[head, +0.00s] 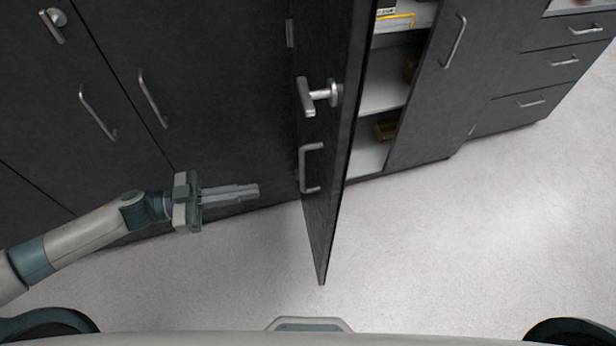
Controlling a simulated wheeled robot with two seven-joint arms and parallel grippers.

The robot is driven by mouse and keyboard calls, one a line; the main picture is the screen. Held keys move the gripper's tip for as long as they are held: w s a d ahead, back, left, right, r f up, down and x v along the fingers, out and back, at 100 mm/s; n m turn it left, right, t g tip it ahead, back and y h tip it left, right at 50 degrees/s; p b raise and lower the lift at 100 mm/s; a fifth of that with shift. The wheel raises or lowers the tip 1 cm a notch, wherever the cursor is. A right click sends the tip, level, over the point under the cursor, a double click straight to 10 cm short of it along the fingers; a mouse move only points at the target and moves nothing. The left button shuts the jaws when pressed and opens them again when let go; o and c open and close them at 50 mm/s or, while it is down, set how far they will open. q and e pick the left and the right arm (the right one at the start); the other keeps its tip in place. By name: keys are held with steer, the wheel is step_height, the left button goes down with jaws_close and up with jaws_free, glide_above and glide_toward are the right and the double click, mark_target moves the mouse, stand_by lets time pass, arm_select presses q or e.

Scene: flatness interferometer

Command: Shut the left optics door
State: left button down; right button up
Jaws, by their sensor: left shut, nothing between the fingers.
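A dark door (330,215) stands swung open toward me in the middle of the head view, its hinge side at the cabinet front. Its face with a lever handle (318,94) and a D-shaped pull (309,168) is turned to the left. My left gripper (257,190) is shut and empty, to the left of the door and apart from it, with its fingers pointing right toward the pull. My right gripper is not in view.
The open cabinet shows white shelves (385,80) with a yellow item (397,19) and brown boxes (386,130). Closed dark doors (215,100) are on the left, and drawers (535,80) are at the right. The pale floor (470,250) is clear.

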arm_select(q)
steer(key=p, duration=0.5)
glide_toward(324, 179)
steer(key=x, duration=0.5)
steer(key=shift+r, duration=0.25)
steer(key=shift+w+d+f+p, duration=0.1)
steer(key=shift+d+p, duration=0.35)
steer(key=shift+d, duration=0.25)
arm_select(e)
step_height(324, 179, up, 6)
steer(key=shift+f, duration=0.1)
arm_select(q)
steer(key=shift+d, duration=0.2)
